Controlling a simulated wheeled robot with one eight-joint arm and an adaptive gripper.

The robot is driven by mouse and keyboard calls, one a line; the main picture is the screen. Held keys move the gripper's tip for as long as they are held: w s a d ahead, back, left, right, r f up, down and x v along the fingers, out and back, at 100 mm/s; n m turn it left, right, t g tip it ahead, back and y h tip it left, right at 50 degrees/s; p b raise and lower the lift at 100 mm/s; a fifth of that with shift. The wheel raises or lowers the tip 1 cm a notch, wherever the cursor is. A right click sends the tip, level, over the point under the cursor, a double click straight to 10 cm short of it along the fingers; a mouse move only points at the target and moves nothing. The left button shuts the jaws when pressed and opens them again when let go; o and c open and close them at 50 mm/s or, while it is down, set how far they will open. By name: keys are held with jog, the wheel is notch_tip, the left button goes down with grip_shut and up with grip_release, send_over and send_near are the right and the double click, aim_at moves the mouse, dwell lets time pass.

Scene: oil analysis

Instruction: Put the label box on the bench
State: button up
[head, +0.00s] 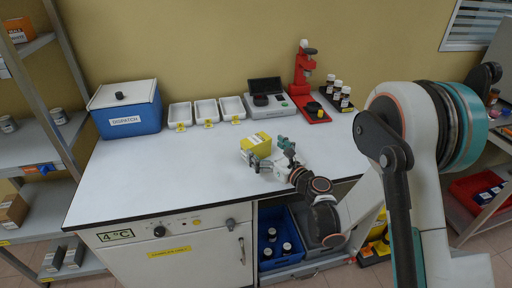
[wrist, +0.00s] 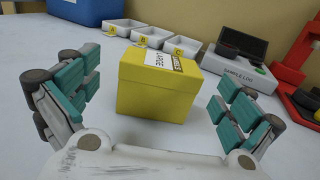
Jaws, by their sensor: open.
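The label box, a yellow box with a white label (head: 256,146), sits on the white bench (head: 150,175), right of its middle. In the wrist view the yellow box (wrist: 157,88) stands upright between my fingers, with a gap on each side. My gripper (head: 274,153) is at the right side of the box in the head view. Its teal-padded fingers are spread open in the wrist view (wrist: 160,105), and neither appears to touch the box. The underside of the box is hidden.
A blue dispatch box (head: 127,108), three white trays (head: 206,111), a sample log device (head: 267,100) and a red press (head: 306,85) line the back of the bench. Small brown bottles (head: 338,92) stand at the back right. The bench's left and front are clear.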

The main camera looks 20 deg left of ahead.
aim_at(261, 144)
jog(key=shift+b+x, duration=1.1)
jog(key=shift+x, duration=1.75)
jog(key=shift+w+d+f, duration=0.1)
jog(key=shift+w, duration=0.1)
jog(key=c, duration=1.1)
notch_tip(261, 144, up, 20)
jog(key=p, duration=0.7)
jog(key=shift+f, duration=0.1)
jog(key=shift+c, duration=0.3)
jog(key=d+f+m+t+h, duration=0.1)
jog(key=d+h, duration=0.4)
jog(key=d, duration=0.9)
jog(key=w+d+f+m+t+h, duration=0.1)
jog(key=d+m+t+h, duration=0.3)
jog(key=d, duration=1.1)
jog(key=d+f+m+t+h, duration=0.2)
jog(key=d+m+h, duration=0.3)
jog(key=d, duration=0.9)
jog(key=shift+w+d+f+m+h, duration=0.3)
jog(key=shift+d+m, duration=0.05)
jog(key=shift+m, duration=0.05)
